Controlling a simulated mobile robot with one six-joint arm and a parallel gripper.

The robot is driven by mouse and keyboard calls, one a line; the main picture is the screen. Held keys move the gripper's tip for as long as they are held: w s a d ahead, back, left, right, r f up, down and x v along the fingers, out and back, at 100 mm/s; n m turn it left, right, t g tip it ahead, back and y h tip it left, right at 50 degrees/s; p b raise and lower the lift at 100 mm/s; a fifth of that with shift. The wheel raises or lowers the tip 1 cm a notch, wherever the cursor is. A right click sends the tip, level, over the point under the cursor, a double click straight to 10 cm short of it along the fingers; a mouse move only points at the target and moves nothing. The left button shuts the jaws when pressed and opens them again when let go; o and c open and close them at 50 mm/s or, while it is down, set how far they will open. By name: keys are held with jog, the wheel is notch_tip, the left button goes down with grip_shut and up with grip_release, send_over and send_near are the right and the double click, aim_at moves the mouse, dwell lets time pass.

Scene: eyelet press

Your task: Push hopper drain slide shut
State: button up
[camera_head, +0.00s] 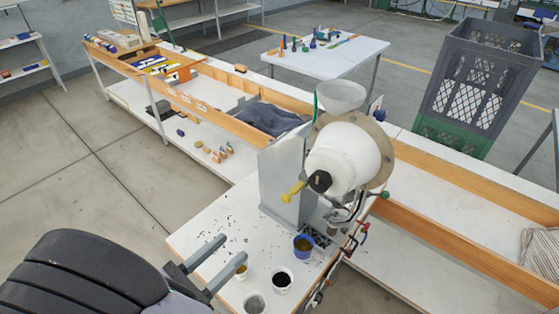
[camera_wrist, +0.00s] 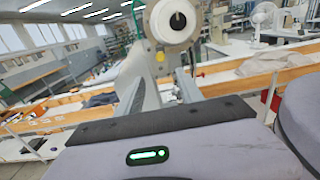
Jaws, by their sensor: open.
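The eyelet press (camera_head: 345,155) stands on a white bench, with a large white round housing and a grey upright plate. A translucent bowl-shaped hopper (camera_head: 341,95) sits on top. A yellow handle (camera_head: 292,191) sticks out at the housing's lower left; I cannot tell which part is the drain slide. My gripper (camera_head: 232,249) is open and empty, low over the bench's front left, apart from the press. In the wrist view the white housing (camera_wrist: 176,22) shows at top centre beyond the fingers; the hopper is not clearly visible there.
Small cups stand near my fingers: a blue one (camera_head: 303,246), a white one with dark contents (camera_head: 282,280) and a grey one (camera_head: 254,304). Dark bits are scattered on the bench top (camera_head: 215,215). A grey crate (camera_head: 480,75) stands behind at right.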

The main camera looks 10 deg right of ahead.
aim_at(284, 200)
jog(key=b+x, duration=0.1)
jog(key=x, duration=1.6)
jog(key=shift+w+d+f, duration=0.1)
jog(key=shift+f, duration=0.05)
grip_shut()
dwell(0.4)
